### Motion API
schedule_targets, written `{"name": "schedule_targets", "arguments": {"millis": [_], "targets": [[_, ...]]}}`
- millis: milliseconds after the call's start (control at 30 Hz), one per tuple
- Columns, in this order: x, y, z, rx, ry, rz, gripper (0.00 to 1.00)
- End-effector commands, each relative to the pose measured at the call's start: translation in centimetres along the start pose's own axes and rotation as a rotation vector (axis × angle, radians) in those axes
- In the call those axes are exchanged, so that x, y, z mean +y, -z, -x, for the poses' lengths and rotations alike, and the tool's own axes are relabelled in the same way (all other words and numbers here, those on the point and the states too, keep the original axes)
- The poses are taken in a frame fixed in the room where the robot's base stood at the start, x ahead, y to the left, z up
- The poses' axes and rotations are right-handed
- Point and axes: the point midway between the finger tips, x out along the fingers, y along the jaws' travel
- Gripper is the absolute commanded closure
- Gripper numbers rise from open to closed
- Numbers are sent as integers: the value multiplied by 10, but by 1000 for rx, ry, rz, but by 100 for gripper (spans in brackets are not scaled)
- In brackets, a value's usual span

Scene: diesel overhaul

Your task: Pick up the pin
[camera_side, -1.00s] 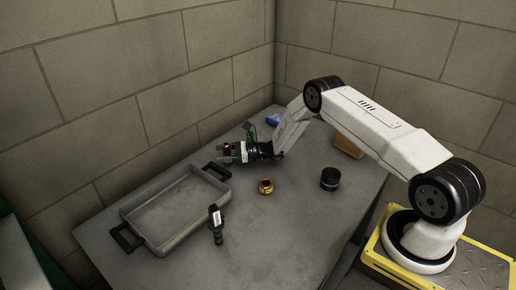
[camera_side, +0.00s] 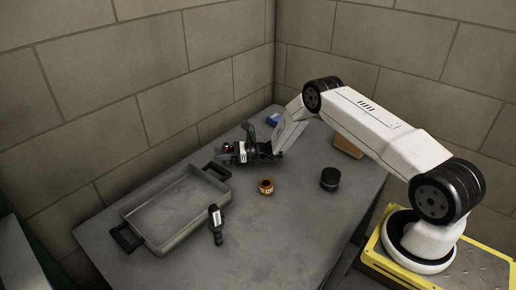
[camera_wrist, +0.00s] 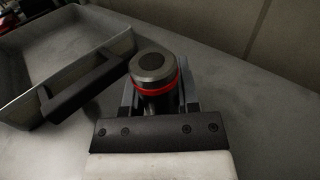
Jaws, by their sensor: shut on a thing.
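The pin (camera_wrist: 152,72) appears to be the grey cylinder with a dark round top and a red band, close up in the wrist view. My gripper (camera_wrist: 158,98) is shut on it, with a jaw at each side. The pin's lower part is hidden by the gripper. In the side view my gripper (camera_side: 229,153) is over the table just behind the tray's far handle, and the pin there is too small to make out clearly. I cannot tell whether the pin still touches the table.
A grey tray (camera_side: 163,248) with black handles stands at the left. In front of my gripper are an orange ring-like part (camera_side: 266,187), a black cylinder (camera_side: 330,180) and a dark tool-like part (camera_side: 216,226). A blue item (camera_side: 272,120) and a brown box (camera_side: 348,148) lie behind.

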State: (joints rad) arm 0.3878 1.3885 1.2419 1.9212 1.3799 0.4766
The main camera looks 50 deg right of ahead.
Motion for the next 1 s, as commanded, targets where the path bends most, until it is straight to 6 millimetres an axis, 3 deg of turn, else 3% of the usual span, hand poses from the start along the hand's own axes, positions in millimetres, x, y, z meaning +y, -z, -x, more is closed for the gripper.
{"name": "schedule_targets", "arguments": {"millis": [467, 733, 1000], "targets": [[-1, -9, 0, -2, -1, 2, 100], [-1, -34, 0, -3, -2, 3, 100], [17, -60, 15, -3, -1, 1, 100]]}}
